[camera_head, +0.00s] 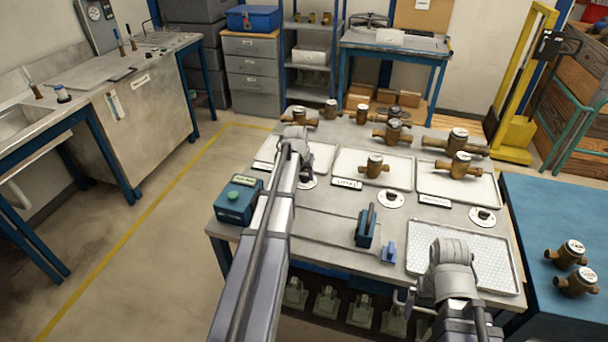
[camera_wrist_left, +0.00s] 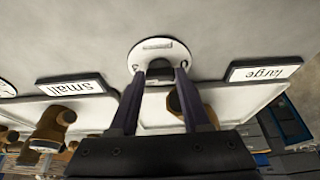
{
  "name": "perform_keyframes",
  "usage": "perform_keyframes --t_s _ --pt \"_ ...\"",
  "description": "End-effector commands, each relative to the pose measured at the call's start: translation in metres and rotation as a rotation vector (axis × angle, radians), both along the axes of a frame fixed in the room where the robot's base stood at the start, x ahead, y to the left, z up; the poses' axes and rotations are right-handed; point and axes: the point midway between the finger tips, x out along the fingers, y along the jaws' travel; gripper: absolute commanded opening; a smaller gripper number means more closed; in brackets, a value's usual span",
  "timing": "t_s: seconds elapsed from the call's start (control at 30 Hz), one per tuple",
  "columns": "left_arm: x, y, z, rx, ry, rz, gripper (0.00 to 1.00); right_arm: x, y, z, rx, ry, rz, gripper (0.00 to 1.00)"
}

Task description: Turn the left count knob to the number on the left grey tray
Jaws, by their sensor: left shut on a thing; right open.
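The left count knob sits on a round white dial plate (camera_head: 309,183), mostly hidden by my left gripper (camera_head: 305,172). In the left wrist view my gripper (camera_wrist_left: 160,75) has its two fingers shut on the knob (camera_wrist_left: 158,68), in front of the dial plate (camera_wrist_left: 158,47). The left grey tray (camera_head: 322,153) lies behind it, partly covered by my arm; its label (camera_wrist_left: 264,73) reads "large". A brass meter (camera_wrist_left: 180,104) shows on it between the fingers; I cannot tell whether others are hidden. My right gripper (camera_head: 405,298) is open and empty by the table's front edge.
The middle tray (camera_head: 345,168) holds one brass meter, the right tray (camera_head: 435,180) another. Two more dials (camera_head: 390,199) (camera_head: 482,216) stand in front of them. Several meters line the back.

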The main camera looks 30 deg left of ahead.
Motion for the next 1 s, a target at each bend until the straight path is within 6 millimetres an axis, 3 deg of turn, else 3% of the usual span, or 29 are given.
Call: perform_keyframes --t_s 0.1,0.47,1.0 --pt "-0.0001 0.0 0.0 0.0 0.0 0.0 0.0 0.0 0.0 0.0 0.0 0.0 0.0 1.0" --pt "0.0002 -0.0012 0.0 -0.001 0.0 0.043 0.0 0.0 0.0 0.0 0.0 0.0 0.0 1.0" --pt "0.0037 -0.0055 0.0 0.002 0.001 0.483 0.0 0.0 0.0 -0.0001 0.0 0.0 0.0 1.0"
